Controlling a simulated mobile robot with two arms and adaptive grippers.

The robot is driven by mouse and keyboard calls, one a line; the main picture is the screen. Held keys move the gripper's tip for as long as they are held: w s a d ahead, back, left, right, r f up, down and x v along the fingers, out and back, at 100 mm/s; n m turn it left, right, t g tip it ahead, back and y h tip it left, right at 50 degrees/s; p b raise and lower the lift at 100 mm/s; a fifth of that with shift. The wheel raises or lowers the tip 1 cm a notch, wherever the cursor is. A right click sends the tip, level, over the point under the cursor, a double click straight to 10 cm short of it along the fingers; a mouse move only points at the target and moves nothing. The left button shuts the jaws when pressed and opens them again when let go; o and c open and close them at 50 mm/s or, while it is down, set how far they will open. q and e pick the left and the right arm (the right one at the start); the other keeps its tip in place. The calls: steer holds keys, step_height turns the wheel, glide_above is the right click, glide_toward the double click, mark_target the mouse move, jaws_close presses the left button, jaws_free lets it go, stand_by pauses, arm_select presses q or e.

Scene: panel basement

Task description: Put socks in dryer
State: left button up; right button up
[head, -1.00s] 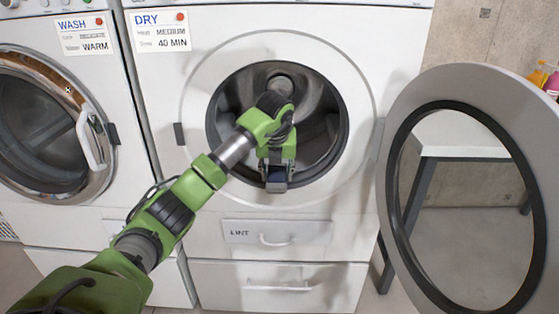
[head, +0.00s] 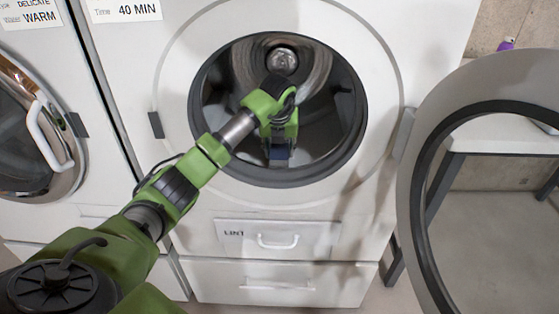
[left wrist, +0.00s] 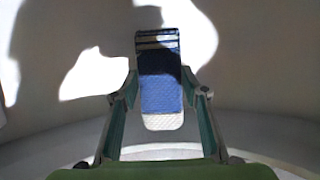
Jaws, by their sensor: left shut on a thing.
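The dryer (head: 385,215) is the white machine in the middle of the head view. Its round opening has a dark rim (head: 225,172), and the metal drum shows inside. My left gripper (head: 278,150) is in front of or within the lower middle of the opening, pointing down. In the left wrist view the left gripper (left wrist: 160,88) is shut on a sock (left wrist: 160,118), blue and white with dark and yellowish stripes at one end. In the head view only a small dark blue bit of the sock (head: 279,155) shows. My right gripper is not in view.
The dryer door (head: 418,165) stands wide open on the right. The washer (head: 20,215) with its closed round door is at the left. A lint drawer (head: 315,240) is below the opening. A table (head: 485,135) with a purple bottle (head: 506,44) stands behind the door.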

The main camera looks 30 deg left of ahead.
arm_select(q)
step_height(320, 180, down, 4)
steer(key=shift+f+b, duration=0.25)
steer(key=shift+b, duration=0.1)
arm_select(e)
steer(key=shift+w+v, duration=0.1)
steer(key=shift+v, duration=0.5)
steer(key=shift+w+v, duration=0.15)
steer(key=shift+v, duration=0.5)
arm_select(q)
steer(key=o, duration=1.2)
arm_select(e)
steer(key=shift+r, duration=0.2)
